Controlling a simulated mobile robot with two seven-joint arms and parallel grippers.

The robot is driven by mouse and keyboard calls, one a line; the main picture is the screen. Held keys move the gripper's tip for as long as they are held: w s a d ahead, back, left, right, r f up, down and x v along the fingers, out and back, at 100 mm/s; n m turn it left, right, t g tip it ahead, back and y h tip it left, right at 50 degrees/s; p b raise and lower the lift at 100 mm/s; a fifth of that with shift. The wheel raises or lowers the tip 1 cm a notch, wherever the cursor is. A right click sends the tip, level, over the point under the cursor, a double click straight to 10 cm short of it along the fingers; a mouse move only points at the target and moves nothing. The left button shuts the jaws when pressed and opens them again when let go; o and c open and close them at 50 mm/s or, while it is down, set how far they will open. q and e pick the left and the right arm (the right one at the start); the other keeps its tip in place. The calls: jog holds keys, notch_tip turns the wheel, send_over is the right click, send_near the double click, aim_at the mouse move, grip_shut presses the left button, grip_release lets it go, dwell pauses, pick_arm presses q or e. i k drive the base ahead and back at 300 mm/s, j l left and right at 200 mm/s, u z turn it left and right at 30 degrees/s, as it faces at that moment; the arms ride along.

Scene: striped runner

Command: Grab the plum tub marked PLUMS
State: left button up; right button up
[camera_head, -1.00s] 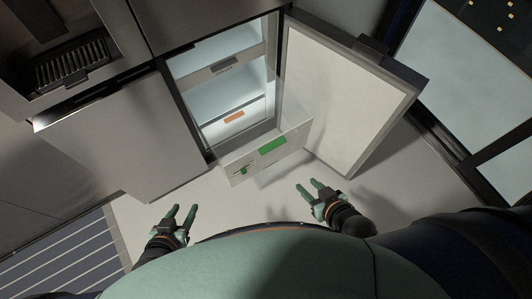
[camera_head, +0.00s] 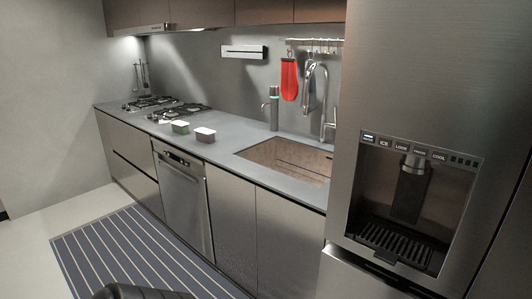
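Two small tubs stand close together on the grey countertop, between the stove and the sink. The right one is a pinkish-plum tub (camera_head: 205,135) with a pale lid. The left one is a green tub (camera_head: 180,127) with a pale lid. Any lettering on them is too small to read. Neither of my grippers is in the current view. A dark rounded shape at the bottom edge cannot be made out clearly.
The countertop (camera_head: 228,157) holds a gas stove (camera_head: 180,112) at left and a sink (camera_head: 285,158) at right. A bottle (camera_head: 274,112) stands behind. The tall fridge (camera_head: 430,80) blocks the right side. A striped runner (camera_head: 140,255) lies along the cabinets.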

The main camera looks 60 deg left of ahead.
aim_at(203, 135)
jog(key=u, duration=2.4)
jog(key=i+j+u, duration=0.25)
jog(key=i, duration=0.9)
jog(key=i+u, duration=0.25)
jog(key=i, duration=0.9)
